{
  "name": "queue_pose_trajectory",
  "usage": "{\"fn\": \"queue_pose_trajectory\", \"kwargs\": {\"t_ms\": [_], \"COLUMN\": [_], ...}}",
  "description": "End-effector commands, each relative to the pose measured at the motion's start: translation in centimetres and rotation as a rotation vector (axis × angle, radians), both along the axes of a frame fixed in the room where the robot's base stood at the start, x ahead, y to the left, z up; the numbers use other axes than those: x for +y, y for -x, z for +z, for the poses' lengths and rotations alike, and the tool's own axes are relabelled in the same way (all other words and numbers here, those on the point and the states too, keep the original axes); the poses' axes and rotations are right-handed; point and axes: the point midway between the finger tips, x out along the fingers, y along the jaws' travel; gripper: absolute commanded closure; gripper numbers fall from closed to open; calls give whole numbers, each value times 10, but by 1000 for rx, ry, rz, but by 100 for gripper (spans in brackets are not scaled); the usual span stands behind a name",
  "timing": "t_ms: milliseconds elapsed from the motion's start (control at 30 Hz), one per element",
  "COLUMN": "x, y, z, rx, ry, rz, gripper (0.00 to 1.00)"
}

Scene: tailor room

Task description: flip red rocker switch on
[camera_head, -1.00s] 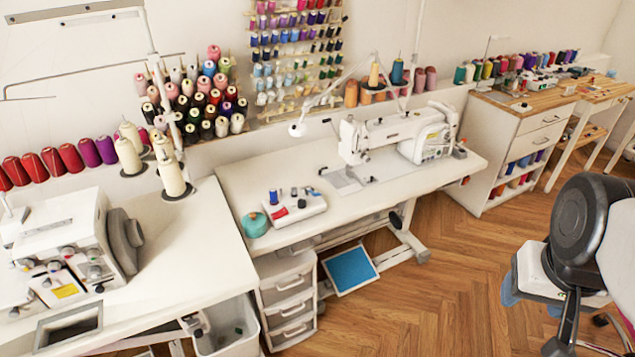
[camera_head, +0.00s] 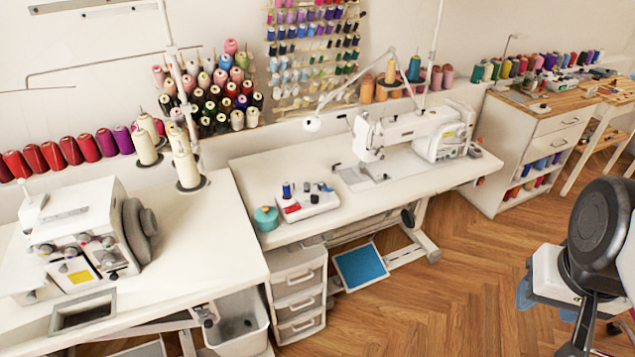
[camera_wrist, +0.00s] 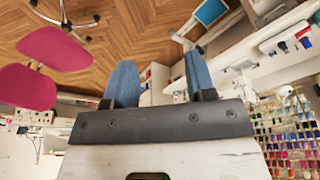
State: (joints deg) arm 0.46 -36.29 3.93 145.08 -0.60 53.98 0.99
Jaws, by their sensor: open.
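A small white box (camera_head: 312,203) lies on the front left part of the middle sewing table (camera_head: 262,180). It has a red patch (camera_head: 292,208) on its front left and small dark and blue items on top. The patch is too small to tell whether it is the rocker switch or how it is set. The wrist view shows the box (camera_wrist: 285,38) upside down at upper right. My gripper (camera_head: 545,306) is at the lower right of the head view, well away from the table, above the floor. In the wrist view its blue fingers (camera_wrist: 160,68) are apart with nothing between them.
A teal round tin (camera_head: 266,218) stands left of the box. A white sewing machine (camera_head: 415,138) and a lamp (camera_head: 312,123) stand behind and right. A drawer unit (camera_head: 299,295) is below. Wooden floor (camera_head: 440,300) lies open in front. A pink chair (camera_wrist: 52,50) shows in the wrist view.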

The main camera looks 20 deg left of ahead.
Motion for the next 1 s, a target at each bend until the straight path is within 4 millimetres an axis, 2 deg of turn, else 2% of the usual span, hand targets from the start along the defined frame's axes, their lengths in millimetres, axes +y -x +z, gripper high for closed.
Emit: {"fn": "queue_pose_trajectory", "kwargs": {"t_ms": [33,300,333,567,1000], "x": [0,4,5,18,60], "y": [0,-11,-13,-42,-116], "z": [0,4,4,11,23], "rx": [0,4,5,18,44], "ry": [0,-4,-5,-13,-30], "rz": [0,-12,-15,-54,-156], "gripper": [57,98,100,100,100]}}
